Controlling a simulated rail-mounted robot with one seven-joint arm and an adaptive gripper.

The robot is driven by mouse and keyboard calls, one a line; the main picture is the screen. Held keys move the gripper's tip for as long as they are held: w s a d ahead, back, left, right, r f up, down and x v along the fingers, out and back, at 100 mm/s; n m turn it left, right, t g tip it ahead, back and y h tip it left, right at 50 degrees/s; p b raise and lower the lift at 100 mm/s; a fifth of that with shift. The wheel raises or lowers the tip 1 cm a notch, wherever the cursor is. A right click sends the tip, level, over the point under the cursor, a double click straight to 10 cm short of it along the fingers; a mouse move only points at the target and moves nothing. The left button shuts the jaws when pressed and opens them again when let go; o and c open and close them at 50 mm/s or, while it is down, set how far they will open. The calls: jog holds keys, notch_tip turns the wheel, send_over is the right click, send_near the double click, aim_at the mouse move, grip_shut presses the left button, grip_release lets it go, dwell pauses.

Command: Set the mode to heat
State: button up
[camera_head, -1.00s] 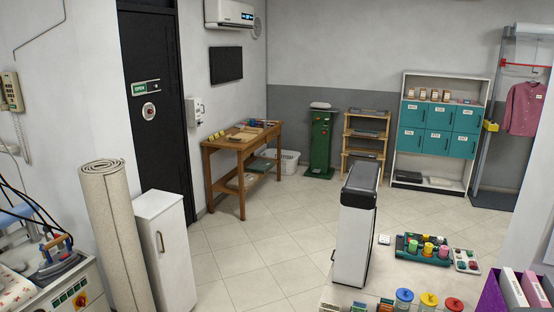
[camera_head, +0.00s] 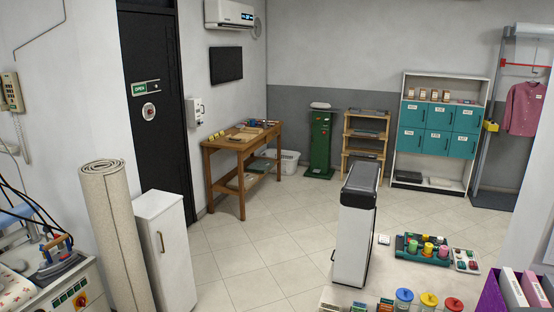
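A white air conditioner (camera_head: 229,13) is mounted high on the wall at the upper left, above a dark wall screen. Its front has a dark display panel with small lit marks, too small to read. I cannot tell which mode is set. No control marked for heat can be made out. My gripper is not in view.
A wooden table (camera_head: 240,146) with small items stands below the screen. A tall white-and-black unit (camera_head: 352,240) stands mid-floor, with trays of coloured items to its right. A rolled carpet (camera_head: 112,235) and white cabinet (camera_head: 165,250) stand at left. Tiled floor between is clear.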

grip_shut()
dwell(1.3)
